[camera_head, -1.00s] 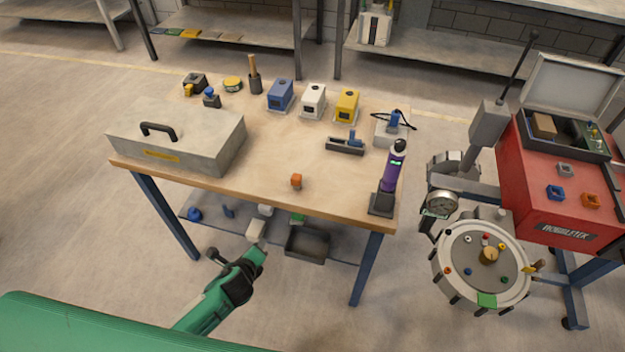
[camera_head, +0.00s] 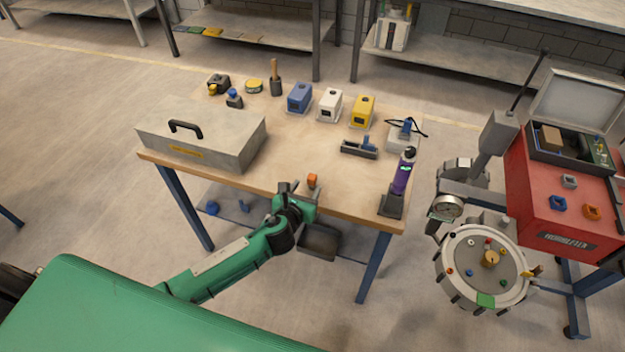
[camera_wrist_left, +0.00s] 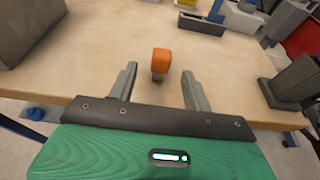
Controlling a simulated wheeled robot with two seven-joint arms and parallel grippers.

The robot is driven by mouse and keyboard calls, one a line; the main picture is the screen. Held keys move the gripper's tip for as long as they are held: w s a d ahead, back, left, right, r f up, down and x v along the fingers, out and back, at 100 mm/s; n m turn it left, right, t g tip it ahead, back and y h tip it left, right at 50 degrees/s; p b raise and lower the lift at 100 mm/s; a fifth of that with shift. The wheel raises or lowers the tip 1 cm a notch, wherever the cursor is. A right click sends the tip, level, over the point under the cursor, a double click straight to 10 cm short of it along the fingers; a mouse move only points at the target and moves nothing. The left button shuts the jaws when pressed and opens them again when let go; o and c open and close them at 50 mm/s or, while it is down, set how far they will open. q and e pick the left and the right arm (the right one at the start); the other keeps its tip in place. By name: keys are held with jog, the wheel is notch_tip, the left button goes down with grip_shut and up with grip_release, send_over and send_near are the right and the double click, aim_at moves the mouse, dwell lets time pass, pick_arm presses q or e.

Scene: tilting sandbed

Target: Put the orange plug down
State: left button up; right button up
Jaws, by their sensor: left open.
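The orange plug (camera_head: 312,180) stands upright on the wooden table (camera_head: 290,160) near its front edge. In the left wrist view the plug (camera_wrist_left: 161,62) has an orange block top on a short darker stem. My left gripper (camera_head: 308,194) is at the table's front edge, just on the near side of the plug. In the left wrist view its two fingers (camera_wrist_left: 160,85) are apart, with the plug between and slightly beyond their tips, and nothing is held. My right gripper is not in view.
A grey case (camera_head: 205,140) stands at the table's left. A purple device (camera_head: 402,178) in a dark stand is at the right front corner. A dark tray (camera_head: 358,149) lies behind the plug. Blue, white and yellow boxes (camera_head: 362,111) stand farther back.

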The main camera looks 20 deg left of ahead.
aim_at(310, 181)
pick_arm(q)
jog(key=shift+p+x, duration=0.45)
jog(key=shift+x, duration=2.45)
grip_shut()
jog(key=shift+r, duration=0.15)
